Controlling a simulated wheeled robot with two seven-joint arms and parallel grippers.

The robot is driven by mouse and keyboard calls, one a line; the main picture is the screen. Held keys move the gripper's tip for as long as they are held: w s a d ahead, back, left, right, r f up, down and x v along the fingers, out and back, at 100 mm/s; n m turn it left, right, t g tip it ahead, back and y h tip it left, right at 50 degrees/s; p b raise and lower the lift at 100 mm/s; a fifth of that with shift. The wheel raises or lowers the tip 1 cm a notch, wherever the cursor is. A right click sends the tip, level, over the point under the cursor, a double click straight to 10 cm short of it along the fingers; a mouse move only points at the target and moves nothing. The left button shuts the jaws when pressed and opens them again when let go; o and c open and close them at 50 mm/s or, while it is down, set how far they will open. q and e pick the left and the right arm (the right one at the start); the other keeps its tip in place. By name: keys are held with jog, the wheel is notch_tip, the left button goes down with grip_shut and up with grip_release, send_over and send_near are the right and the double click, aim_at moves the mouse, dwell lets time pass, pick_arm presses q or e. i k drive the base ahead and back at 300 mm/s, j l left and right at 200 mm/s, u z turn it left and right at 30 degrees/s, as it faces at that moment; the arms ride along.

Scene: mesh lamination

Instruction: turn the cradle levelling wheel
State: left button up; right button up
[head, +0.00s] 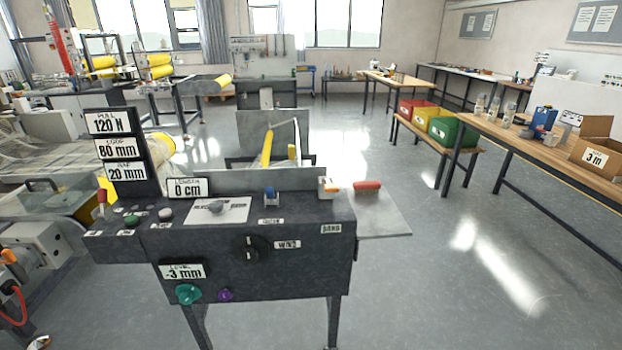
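The dark control console (310,260) stands in the middle of the head view. On its front face a small display marked LEVEL (183,270) reads -3 mm. A teal wheel or knob (187,293) sits just below that display, and a smaller purple knob (225,295) is to its right. No label is readable on either one, so which is the cradle levelling wheel cannot be confirmed. Behind the console are a grey panel and a yellow roll (267,149). Neither of my grippers shows in the head view.
A black dial (251,248) beside a WIND label sits higher on the console front. A stacked display (118,150) reads 120 N, 80 mm and 20 mm; a LENGTH display (188,188) reads 0 cm. A red-handled tool (367,185) lies on the right side shelf. Floor at right is clear.

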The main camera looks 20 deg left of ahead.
aim_at(188, 294)
jog(key=u, duration=1.55)
